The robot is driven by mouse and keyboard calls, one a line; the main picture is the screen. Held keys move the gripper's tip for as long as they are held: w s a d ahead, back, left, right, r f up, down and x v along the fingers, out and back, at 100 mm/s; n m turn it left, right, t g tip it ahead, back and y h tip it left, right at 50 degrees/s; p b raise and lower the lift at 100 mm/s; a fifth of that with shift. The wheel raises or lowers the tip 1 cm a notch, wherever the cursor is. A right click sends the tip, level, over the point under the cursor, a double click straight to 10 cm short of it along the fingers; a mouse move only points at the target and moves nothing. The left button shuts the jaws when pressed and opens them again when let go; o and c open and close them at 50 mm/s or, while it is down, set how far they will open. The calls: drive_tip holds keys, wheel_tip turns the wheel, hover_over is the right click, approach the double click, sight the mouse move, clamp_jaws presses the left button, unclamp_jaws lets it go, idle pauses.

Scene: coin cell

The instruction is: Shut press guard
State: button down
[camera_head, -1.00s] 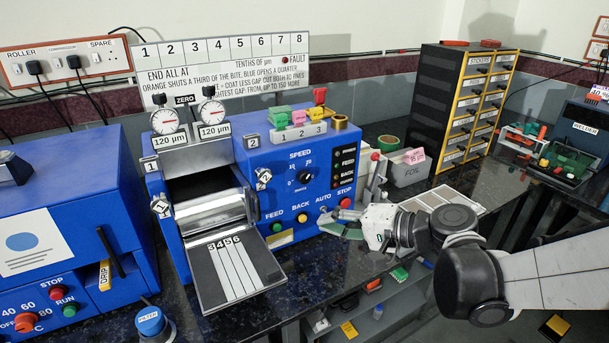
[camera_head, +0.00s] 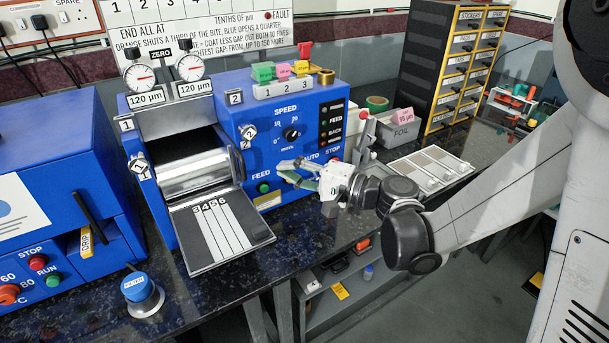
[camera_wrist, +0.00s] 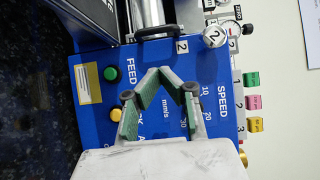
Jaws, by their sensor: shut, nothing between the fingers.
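The blue press (camera_head: 300,115) stands on the dark bench, with a bare metal roller (camera_head: 195,175) in its open bay and a striped feed plate (camera_head: 212,232) in front. I cannot pick out the guard for certain. A grey metal plate (camera_head: 178,118) sits above the roller, and a dark handle-like bar (camera_head: 239,164) is at the roller's right end; it also shows in the wrist view (camera_wrist: 158,33). My gripper (camera_head: 277,170) is in front of the control panel, right of the bar. In the wrist view its green-padded fingers (camera_wrist: 158,70) are shut and empty, with the bar beyond the tips.
The green FEED button (camera_head: 264,187) and SPEED knob (camera_head: 291,134) are close to my fingers. Two dial gauges (camera_head: 140,77) stand atop the press. Trays lie at the right.

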sight(258, 170)
drive_tip(key=shift+s+a, duration=0.2)
drive_tip(key=shift+a, duration=1.4)
drive_tip(key=shift+s+a, duration=0.15)
drive_tip(key=shift+a, duration=1.45)
